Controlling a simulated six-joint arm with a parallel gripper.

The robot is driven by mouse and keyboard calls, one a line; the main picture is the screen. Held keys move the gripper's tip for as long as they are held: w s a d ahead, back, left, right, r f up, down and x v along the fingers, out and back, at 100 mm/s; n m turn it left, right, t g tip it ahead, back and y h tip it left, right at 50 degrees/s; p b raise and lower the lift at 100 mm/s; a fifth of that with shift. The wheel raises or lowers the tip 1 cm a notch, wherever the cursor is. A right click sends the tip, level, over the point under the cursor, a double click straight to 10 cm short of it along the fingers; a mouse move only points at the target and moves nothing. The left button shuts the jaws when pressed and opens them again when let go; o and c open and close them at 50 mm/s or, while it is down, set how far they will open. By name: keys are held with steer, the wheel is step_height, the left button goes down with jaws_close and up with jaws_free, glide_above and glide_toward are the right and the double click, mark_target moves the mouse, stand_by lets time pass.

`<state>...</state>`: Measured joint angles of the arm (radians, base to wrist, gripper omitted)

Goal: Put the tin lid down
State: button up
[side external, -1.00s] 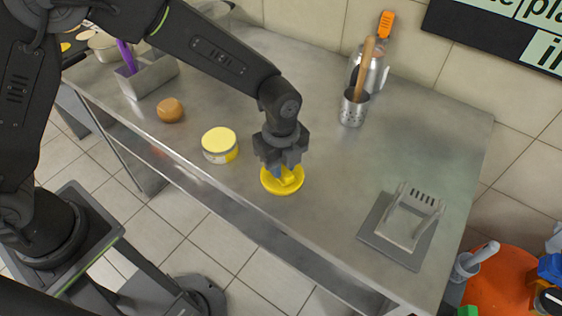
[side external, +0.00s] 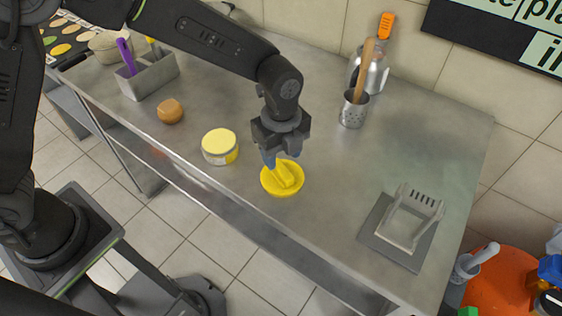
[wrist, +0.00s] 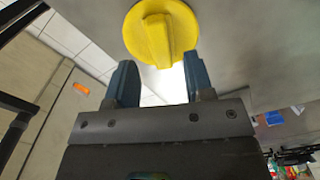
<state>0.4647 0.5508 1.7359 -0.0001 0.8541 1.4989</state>
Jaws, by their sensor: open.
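The yellow tin lid (side external: 283,184) lies flat on the steel table, with its raised grip bar on top. It also shows in the wrist view (wrist: 160,32), just beyond the fingertips. My gripper (side external: 277,158) is just above the lid, with its fingers apart and empty. In the wrist view the two blue-grey fingers (wrist: 160,75) are spread with a clear gap between them. A round tin with a pale yellow top (side external: 220,146) stands on the table to the left of the lid.
A brown round object (side external: 170,111) and a grey divided holder (side external: 148,78) are at the left. A perforated utensil cup (side external: 353,110) stands at the back. A metal stand (side external: 408,222) is at the right. The steel table (side external: 330,215) is bare between lid and stand.

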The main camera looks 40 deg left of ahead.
mark_target(281, 168)
steer(key=s+a+r+n+t, duration=0.1)
steer(key=a+r+n, duration=0.2)
steer(key=r, duration=0.4)
steer(key=s+a+r+n, duration=0.2)
steer(key=a+r, duration=0.2)
steer(key=r, duration=0.3)
steer(key=s+a+r+n+t, duration=0.1)
steer(key=s+a+n+t, duration=0.1)
steer(key=s+a+n, duration=0.4)
steer(key=s+a+r+n+t, duration=0.2)
steer(key=s+a+n, duration=0.4)
steer(key=s+n, duration=0.3)
steer(key=shift+a+r+n+t, duration=0.3)
steer(key=shift+a+n, duration=0.1)
steer(key=shift+n, duration=0.8)
